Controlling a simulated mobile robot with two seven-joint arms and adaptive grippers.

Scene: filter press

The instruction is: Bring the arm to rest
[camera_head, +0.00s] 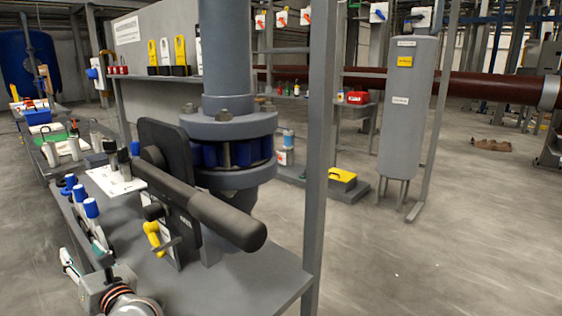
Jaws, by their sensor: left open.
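My left gripper (82,270) is at the bottom left corner, in front of the near end of the grey bench. Its wrist with an orange ring shows at the bottom edge. The jaws are open, and I see nothing held between them. The gripper is partly cut off by the frame and seen from behind. My right arm and gripper are not in view.
A grey bench (235,289) carries a flanged pipe (228,125), a black plate with a thick dark handle (215,212), a yellow lever (153,236) and several blue-capped parts close to my gripper. A grey post (318,150) rises beside it. Open floor (430,255) lies right.

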